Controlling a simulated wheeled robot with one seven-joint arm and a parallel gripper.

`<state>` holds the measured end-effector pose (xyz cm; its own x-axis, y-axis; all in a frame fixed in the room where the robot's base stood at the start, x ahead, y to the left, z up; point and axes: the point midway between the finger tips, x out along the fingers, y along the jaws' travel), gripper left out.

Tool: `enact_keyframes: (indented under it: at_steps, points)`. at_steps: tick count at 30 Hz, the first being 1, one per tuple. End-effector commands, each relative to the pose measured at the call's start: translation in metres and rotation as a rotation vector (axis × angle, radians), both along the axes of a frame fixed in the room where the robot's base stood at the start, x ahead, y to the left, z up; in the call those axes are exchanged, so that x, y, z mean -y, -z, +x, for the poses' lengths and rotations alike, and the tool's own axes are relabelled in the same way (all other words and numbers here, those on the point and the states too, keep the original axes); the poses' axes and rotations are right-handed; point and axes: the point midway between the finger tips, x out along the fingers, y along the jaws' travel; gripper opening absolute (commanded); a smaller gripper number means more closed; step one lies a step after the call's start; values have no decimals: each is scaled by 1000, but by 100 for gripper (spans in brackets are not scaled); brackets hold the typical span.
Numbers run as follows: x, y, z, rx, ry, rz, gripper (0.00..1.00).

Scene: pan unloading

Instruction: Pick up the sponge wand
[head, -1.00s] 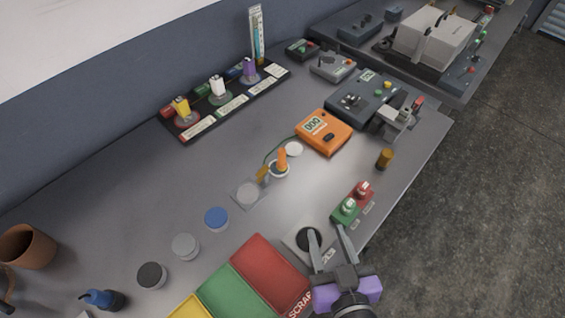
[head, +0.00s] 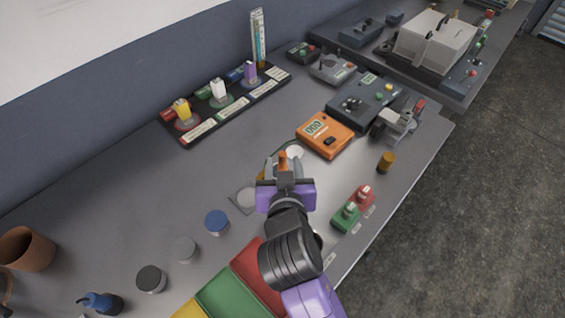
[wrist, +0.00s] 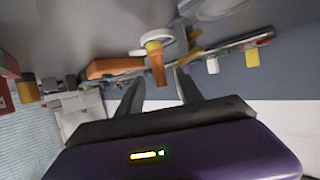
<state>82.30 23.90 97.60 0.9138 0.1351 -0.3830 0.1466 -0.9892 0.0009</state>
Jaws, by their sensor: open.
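An upright orange handle (head: 283,158), which I take for the sponge wand, rises from a round white holder at the middle of the bench. In the wrist view, the handle (wrist: 157,68) hangs upside down below the white ring (wrist: 150,49), with a yellow band at its base. My gripper (head: 285,168) is open and close to the handle. In the wrist view, the handle appears between my two spread fingers (wrist: 158,83); I cannot tell whether it is touched. My gripper hides most of the holder in the head view.
An orange meter box (head: 325,134) stands just right of the handle. Green and red blocks (head: 353,208) stand near the front edge. A blue disc (head: 216,221) lies left. The bench behind, before the black rack (head: 226,104), is clear.

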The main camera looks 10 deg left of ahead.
Motion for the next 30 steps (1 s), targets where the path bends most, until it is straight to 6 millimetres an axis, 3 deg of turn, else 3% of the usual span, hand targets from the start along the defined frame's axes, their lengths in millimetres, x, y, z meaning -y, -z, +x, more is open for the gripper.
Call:
enact_keyframes:
  at_steps: [7,16,26,30]
  points:
    - [-3,6,17,0,0,0,43]
    - [-8,22,54,0,-1,1,43]
    - [-9,25,60,0,-1,1,43]
    - [-9,25,60,0,-1,1,18]
